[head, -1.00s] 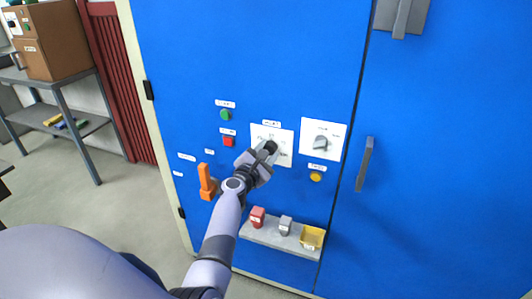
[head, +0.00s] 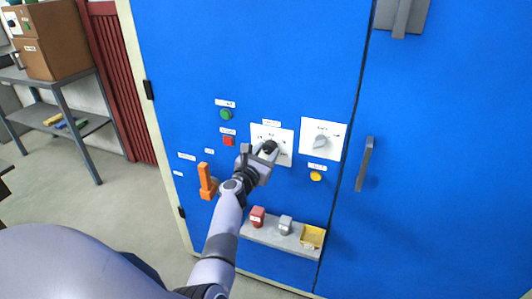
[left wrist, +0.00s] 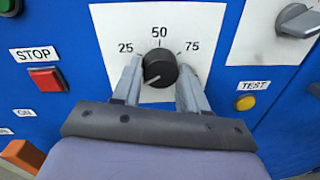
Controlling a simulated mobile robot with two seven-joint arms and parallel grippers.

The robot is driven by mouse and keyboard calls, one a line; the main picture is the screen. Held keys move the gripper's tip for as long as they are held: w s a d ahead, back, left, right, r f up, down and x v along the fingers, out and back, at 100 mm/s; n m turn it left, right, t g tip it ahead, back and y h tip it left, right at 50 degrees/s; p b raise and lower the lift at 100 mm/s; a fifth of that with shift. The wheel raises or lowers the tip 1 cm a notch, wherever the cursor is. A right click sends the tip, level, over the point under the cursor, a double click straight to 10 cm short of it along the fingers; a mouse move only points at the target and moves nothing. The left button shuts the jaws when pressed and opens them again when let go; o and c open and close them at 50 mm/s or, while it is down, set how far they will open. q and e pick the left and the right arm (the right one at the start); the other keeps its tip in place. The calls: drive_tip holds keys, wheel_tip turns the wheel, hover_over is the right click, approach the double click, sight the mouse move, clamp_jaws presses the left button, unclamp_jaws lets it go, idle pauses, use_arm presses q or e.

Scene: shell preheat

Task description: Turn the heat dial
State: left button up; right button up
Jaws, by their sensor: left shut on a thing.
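The heat dial is a round black knob (left wrist: 160,68) on a white plate (left wrist: 108,25) marked 25, 50 and 75 in the left wrist view. A pale mark on the knob's face points to the lower left, below the 25. In the head view the knob (head: 269,146) is partly hidden by my gripper. My left gripper (left wrist: 158,78) has one finger on each side of the knob and is shut on it. My right gripper is in neither view.
A grey selector (head: 320,142) sits right of the dial. A green button (head: 226,114), red STOP button (head: 228,141), yellow TEST button (head: 315,176) and orange handle (head: 207,182) are nearby. A small shelf (head: 262,235) with boxes juts out below.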

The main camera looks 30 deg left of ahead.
use_arm(q)
drive_tip(key=shift+r, duration=0.15)
drive_tip(key=o, duration=1.1)
drive_tip(key=shift+c, duration=0.2)
drive_tip(key=shift+s, duration=0.1)
